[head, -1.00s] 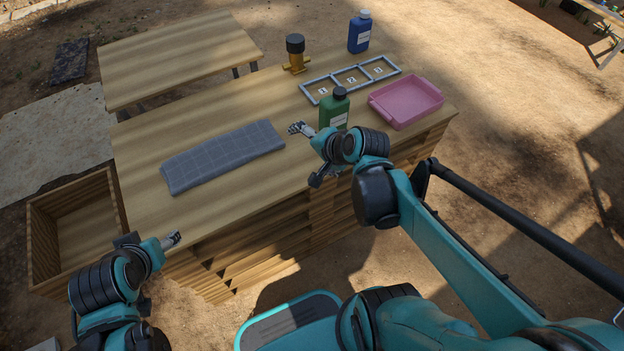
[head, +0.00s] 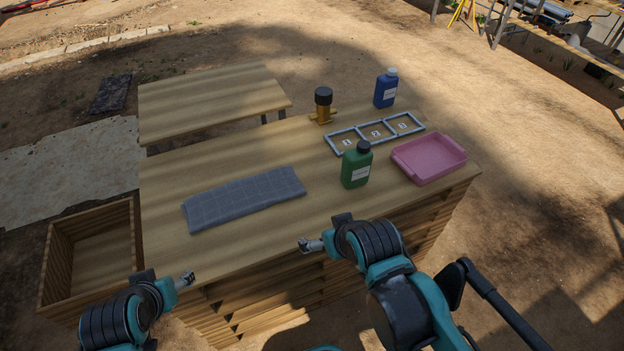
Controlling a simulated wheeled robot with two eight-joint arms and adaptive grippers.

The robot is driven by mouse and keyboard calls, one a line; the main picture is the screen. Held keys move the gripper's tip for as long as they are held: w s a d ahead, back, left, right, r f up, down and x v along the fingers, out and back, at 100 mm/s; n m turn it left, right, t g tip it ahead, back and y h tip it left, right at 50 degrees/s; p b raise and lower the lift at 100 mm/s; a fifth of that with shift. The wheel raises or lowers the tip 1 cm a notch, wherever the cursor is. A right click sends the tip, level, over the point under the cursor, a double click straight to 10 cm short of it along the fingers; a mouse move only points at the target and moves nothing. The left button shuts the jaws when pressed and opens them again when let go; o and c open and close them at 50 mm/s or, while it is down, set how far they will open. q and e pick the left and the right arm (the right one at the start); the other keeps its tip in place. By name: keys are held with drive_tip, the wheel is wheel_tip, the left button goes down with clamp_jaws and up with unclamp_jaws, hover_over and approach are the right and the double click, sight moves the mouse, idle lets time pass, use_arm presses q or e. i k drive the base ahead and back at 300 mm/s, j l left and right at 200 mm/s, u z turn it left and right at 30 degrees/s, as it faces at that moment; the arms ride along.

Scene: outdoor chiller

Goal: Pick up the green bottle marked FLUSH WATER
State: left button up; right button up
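The green bottle (head: 356,168) with a black cap and a white label stands upright on the wooden table, in front of a numbered grey frame. The label is too small to read. My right gripper (head: 303,245) is in front of the table's front edge, left of and nearer than the bottle, apart from it. My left gripper (head: 190,277) is near the table's front left corner, far from the bottle. Both grippers look empty, but they are too small to tell whether their fingers are open.
A pink tray (head: 404,170) sits right of the bottle. The grey frame (head: 333,144), a brass fitting (head: 322,115) and a blue bottle (head: 384,92) stand behind. A grey folded cloth (head: 245,197) lies left.

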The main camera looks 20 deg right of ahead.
sight(356, 166)
drive_tip(key=i+l+u, duration=0.15)
drive_tip(key=l+u, duration=0.2)
drive_tip(key=l, duration=0.25)
drive_tip(key=l+u, duration=0.4)
drive_tip(key=l, duration=0.15)
drive_tip(key=i+l, duration=0.05)
